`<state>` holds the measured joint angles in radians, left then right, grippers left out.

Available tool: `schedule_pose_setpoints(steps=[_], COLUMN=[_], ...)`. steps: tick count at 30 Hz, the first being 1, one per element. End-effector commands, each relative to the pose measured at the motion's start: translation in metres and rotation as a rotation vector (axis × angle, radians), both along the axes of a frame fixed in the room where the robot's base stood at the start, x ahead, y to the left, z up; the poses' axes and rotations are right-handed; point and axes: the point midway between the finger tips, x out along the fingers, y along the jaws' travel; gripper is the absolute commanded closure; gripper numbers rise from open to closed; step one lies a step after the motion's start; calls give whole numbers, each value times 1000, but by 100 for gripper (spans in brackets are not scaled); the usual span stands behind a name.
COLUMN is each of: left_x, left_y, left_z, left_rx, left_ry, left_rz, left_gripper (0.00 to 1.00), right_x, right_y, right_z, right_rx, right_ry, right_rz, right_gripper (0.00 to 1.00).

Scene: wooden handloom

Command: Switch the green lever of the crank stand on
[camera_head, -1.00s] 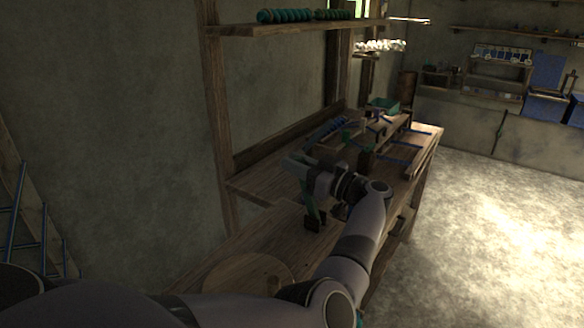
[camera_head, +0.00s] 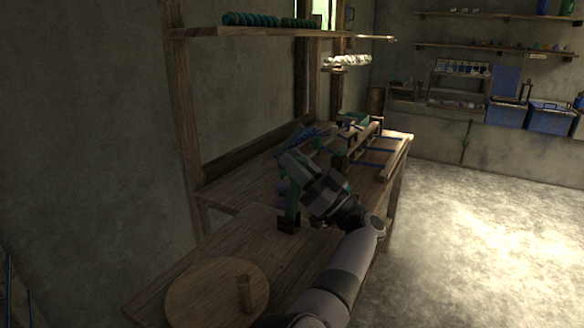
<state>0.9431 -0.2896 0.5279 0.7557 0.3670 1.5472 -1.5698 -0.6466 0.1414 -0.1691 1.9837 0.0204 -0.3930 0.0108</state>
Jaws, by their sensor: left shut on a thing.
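The crank stand's green lever (camera_head: 293,203) rises from a small dark base (camera_head: 288,225) on the wooden bench, just left of my left gripper. It stands nearly upright. My left gripper (camera_head: 287,172) is at the lever's upper end, with its grey body reaching in from the right, and is shut on the lever. The gripper hides part of the lever's top and of the crank stand behind.
A round wooden board (camera_head: 205,295) with a small wooden cup (camera_head: 246,292) lies on the near bench. The loom frame (camera_head: 365,150) with blue parts stands beyond the gripper. A wall shelf (camera_head: 270,31) hangs above. Open floor (camera_head: 470,240) lies to the right.

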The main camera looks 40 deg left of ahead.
Motion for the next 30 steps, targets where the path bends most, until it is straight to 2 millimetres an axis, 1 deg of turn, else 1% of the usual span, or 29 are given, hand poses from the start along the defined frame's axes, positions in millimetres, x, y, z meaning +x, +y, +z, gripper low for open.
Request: schedule_pose_setpoints(steps=[10, 11, 12, 24, 30], left_x=[0, 0, 0, 0, -1], left_y=[1, 1, 1, 1, 4], left_z=[1, 1, 1, 0, -2], left_rx=[4, 4, 4, 2, 2], left_ry=[1, 1, 1, 1, 1], left_rz=[3, 3, 3, 1, 1], left_gripper=[100, 69, 57, 57, 57], right_x=[0, 0, 0, 1, 1], right_y=[0, 0, 0, -1, -1], right_z=[0, 0, 0, 0, 1], right_rx=[-1, -1, -1, -2, -3], right_ry=[0, 0, -1, -2, -3], right_rz=[3, 3, 3, 2, 2], right_gripper=[34, 34, 34, 34, 34])
